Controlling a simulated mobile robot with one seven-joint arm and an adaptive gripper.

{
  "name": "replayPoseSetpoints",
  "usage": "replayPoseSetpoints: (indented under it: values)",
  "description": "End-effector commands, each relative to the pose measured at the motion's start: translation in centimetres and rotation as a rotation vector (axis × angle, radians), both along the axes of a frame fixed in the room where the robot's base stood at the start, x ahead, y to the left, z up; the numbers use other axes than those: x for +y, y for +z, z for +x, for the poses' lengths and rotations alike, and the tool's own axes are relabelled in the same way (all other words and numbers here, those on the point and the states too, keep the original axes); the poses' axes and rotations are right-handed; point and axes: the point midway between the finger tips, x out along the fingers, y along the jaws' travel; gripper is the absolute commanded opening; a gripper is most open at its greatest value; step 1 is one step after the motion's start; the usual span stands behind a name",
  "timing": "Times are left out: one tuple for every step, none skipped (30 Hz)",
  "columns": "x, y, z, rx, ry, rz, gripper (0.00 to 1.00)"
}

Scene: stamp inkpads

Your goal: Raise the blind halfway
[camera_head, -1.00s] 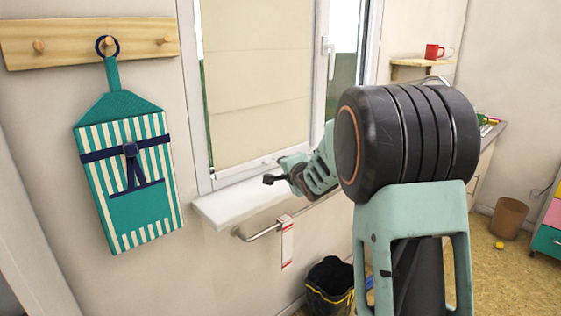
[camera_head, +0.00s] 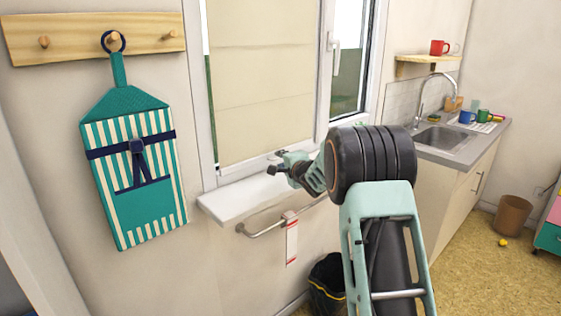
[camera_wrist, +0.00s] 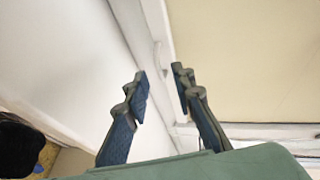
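The beige blind (camera_head: 268,80) hangs lowered over the left window pane, its bottom edge close above the white sill (camera_head: 235,203). In the wrist view the blind (camera_wrist: 255,60) is the pale cream surface at right. My gripper (camera_head: 276,161) is just in front of the blind's lower edge, above the sill. In the wrist view my gripper (camera_wrist: 160,82) is open, with its two dark fingers apart and nothing between them. A pale strip with a small curved piece shows beyond the fingertips; I cannot tell what that piece is. Contact with the blind cannot be made out.
A metal rail (camera_head: 262,230) with a red-and-white strip runs below the sill. A striped teal bag (camera_head: 135,180) hangs on a wooden peg board (camera_head: 75,38) at left. A dark bin (camera_head: 328,283) stands below. A sink counter (camera_head: 455,148) is at right.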

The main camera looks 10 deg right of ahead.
Motion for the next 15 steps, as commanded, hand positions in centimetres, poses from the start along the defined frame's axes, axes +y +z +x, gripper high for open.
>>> replayPoseSetpoints:
  values:
    - [0.14,-0.21,0.43,0.001,0.001,-0.001,0.23]
    - [0.19,-0.19,0.63,0.0,0.001,-0.001,0.23]
    - [0.24,-0.2,0.86,-0.001,0.001,-0.001,0.23]
    - [0.27,-0.25,0.98,0.0,0.001,-0.001,0.23]
    - [0.3,-0.29,1.09,0.0,0.001,-0.001,0.23]
    - [0.31,-0.32,1.2,0.0,0.001,-0.001,0.23]
    - [0.32,-0.33,1.26,0.0,0.001,-0.001,0.23]
    - [0.32,-0.33,1.3,0.0,0.001,-0.001,0.23]
    - [0.32,-0.34,1.33,0.0,0.001,-0.001,0.23]
    - [0.31,-0.34,1.34,0.0,0.001,-0.001,0.23]
    - [0.31,-0.34,1.34,0.0,0.001,-0.001,0.23]
    - [0.31,-0.34,1.34,0.0,0.0,-0.001,0.23]
    - [0.31,-0.33,1.33,0.0,0.0,-0.001,0.23]
    - [0.3,-0.33,1.33,0.0,0.0,-0.001,0.23]
    - [0.3,-0.33,1.32,0.0,0.0,-0.001,0.23]
